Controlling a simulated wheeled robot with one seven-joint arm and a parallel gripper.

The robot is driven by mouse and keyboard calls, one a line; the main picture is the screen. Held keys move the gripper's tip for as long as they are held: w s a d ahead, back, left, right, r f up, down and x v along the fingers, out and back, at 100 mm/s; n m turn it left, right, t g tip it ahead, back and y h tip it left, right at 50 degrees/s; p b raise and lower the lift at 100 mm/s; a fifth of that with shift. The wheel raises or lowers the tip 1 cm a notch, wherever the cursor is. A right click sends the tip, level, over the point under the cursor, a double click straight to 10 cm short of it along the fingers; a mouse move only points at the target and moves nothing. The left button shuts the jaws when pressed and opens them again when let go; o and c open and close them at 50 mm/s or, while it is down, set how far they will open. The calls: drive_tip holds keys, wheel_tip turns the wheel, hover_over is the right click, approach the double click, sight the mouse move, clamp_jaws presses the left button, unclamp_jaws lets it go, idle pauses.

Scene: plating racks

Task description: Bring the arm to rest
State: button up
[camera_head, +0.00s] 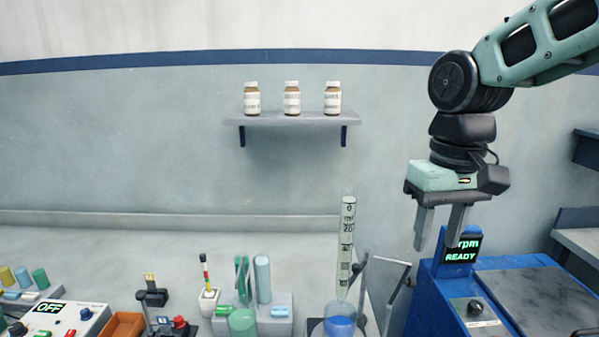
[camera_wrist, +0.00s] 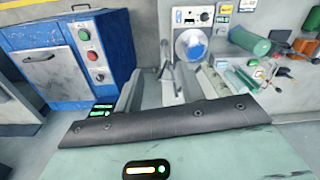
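My gripper (camera_head: 438,230) hangs from my arm at the right side of the head view, pointing down. Its two fingers are apart with nothing between them. It is in front of the blue machine's display and to the right of the graduated tube. In the wrist view my gripper (camera_wrist: 155,90) also shows its two fingers spread apart, with the bench and floor visible beyond them.
A blue machine (camera_head: 443,298) with a READY display stands below right of my gripper. A graduated tube (camera_head: 346,245) rises above a beaker of blue liquid (camera_head: 340,327). A wall shelf (camera_head: 292,119) holds three bottles. The bench's left front is crowded.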

drive_tip(key=s+a+f+n+b, duration=0.1)
drive_tip(key=s+a+f+n, duration=0.2)
drive_tip(key=s+f, duration=0.3)
drive_tip(key=s+a+f+n+b, duration=0.1)
drive_tip(key=s+a+f+n, duration=0.1)
drive_tip(key=s+f, duration=0.4)
drive_tip(key=s+a, duration=0.1)
drive_tip(key=s, duration=0.4)
drive_tip(key=shift+s+f+n, duration=0.25)
drive_tip(key=shift+f+n, duration=0.05)
drive_tip(key=shift+n, duration=0.1)
